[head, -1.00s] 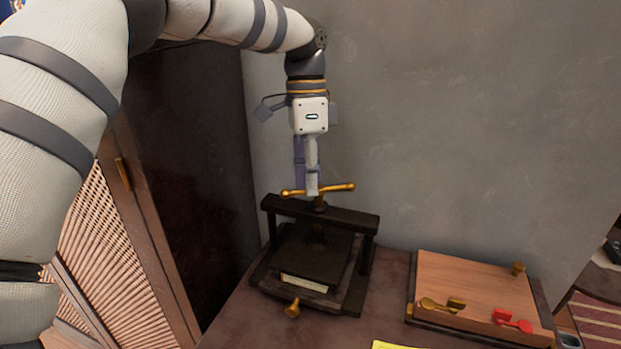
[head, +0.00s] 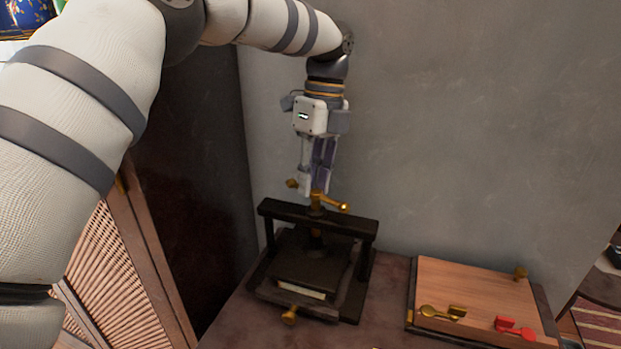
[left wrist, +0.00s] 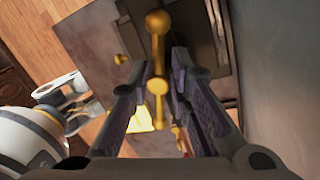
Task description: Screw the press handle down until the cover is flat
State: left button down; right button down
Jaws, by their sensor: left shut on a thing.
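The dark press (head: 342,222) stands on the table in the head view. Its brass handle (head: 334,204) is a crossbar with knobbed ends on top of a brass screw. My left gripper (head: 318,192) points down from above and is shut on the handle, and the fingers hide its middle. In the left wrist view the handle (left wrist: 158,86) runs between the two fingers. The dark cover (head: 318,262) lies under the screw, with a pale edge (head: 302,289) showing at its front. Whether the cover is quite flat I cannot tell.
A wooden box (head: 470,290) with a brass key (head: 442,312) and a red key (head: 514,328) on it is right of the press. A grey wall (head: 470,130) rises behind. A louvred door (head: 112,270) is at left.

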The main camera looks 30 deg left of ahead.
pick_arm(q)
jog(key=shift+d+m, duration=0.1)
jog(key=shift+m, duration=0.7)
jog(key=shift+f, duration=0.1)
jog(key=c, duration=1.5)
grip_release()
jog(key=shift+y, duration=0.3)
jog(key=v, duration=0.7)
jog(key=shift+w+r, duration=0.1)
jog(key=shift+r, duration=0.2)
